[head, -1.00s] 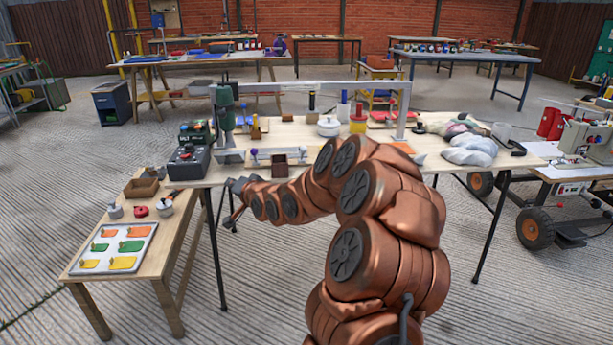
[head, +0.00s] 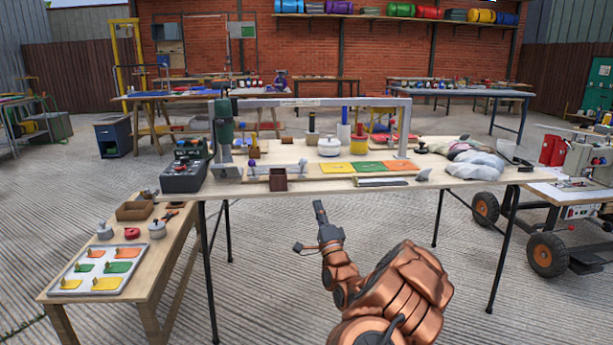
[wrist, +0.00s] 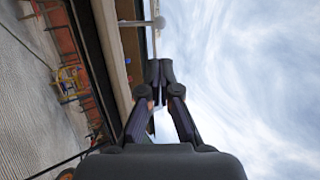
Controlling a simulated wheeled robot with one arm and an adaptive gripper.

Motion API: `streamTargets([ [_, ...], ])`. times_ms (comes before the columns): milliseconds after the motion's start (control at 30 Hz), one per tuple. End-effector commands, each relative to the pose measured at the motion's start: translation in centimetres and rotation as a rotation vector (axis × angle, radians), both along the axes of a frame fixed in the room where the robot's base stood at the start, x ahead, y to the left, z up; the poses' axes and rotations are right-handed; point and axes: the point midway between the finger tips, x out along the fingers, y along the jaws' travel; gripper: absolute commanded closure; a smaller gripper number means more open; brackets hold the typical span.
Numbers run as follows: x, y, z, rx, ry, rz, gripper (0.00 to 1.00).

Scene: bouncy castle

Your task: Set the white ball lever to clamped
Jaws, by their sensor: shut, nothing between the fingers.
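The lever with a pale ball knob (head: 303,162) stands at the front of the work table, just right of a small brown box.
A second lever with a purple ball (head: 252,163) stands left of the brown box (head: 278,180). Yellow, green and orange plates (head: 370,167) lie to the right. A grey frame (head: 310,102) spans the table. A lower side table (head: 165,245) stands at left.

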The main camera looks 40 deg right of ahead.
Motion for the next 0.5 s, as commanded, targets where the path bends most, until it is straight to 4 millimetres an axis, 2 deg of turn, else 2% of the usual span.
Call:
streamTargets([
  [267,0.3,-0.1,0.2,-0.002,0.001,0.000,1.00],
  [500,2.2,-0.7,1.3,-0.001,0.002,0.003,1.00],
])
